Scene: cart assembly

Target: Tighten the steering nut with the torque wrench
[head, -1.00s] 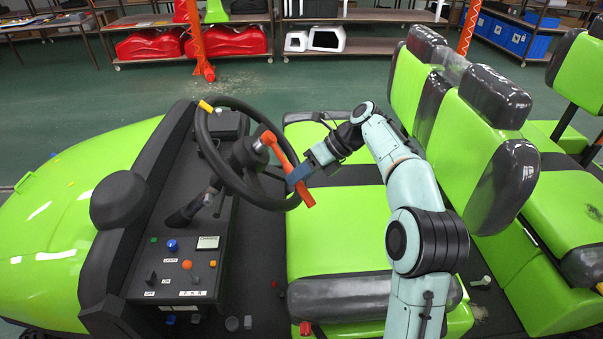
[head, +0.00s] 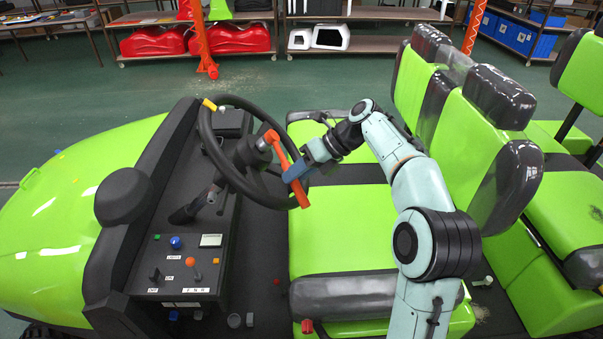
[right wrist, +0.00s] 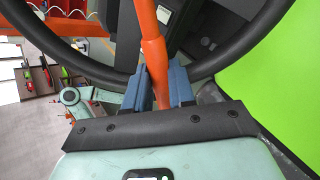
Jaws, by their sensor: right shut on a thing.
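The orange torque wrench (head: 283,162) lies across the steering wheel (head: 204,126), its head at the hub (head: 254,150) in the middle of the wheel. The steering nut is hidden under the wrench head. My right gripper (head: 296,171) is shut on the wrench handle, near the wheel's right rim. In the right wrist view the orange handle (right wrist: 154,50) runs up from between the blue fingers (right wrist: 160,88), past the dark wheel rim (right wrist: 245,48). My left gripper is not in view.
The black dash panel (head: 190,262) with switches and knobs is left of and below the wheel. Green seats (head: 340,228) lie under and beside my right arm. Shelves (head: 360,15) with red and white parts stand far back.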

